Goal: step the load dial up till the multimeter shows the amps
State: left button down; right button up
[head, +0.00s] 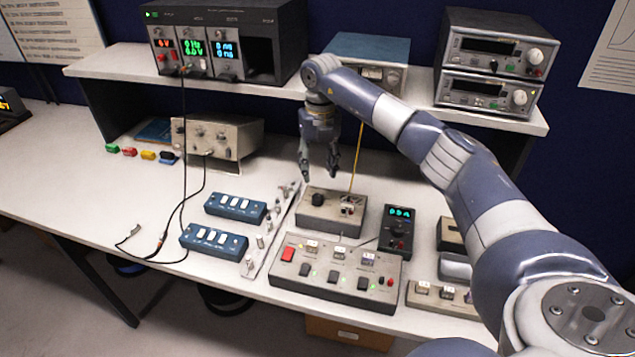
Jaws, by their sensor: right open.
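The load dial (318,199) is a black knob on top of a grey box (330,223) in the middle of the bench. The multimeter (399,240) is a small black meter right of that box. Its teal display (401,212) is lit, but the characters are too small to read surely. My right gripper (319,178) points down just above the dial, its fingers apart and empty. It looks clear of the knob. My left gripper is not in view.
A switch panel (338,272) with a red button stands in front of the dial box. Blue switch blocks (235,207) and loose leads lie to the left. A yellow rod (356,155) rises behind the dial. A shelf (410,98) with instruments overhangs the back. The bench's left is mostly clear.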

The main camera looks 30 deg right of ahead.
jog(key=shift+r, duration=1.7)
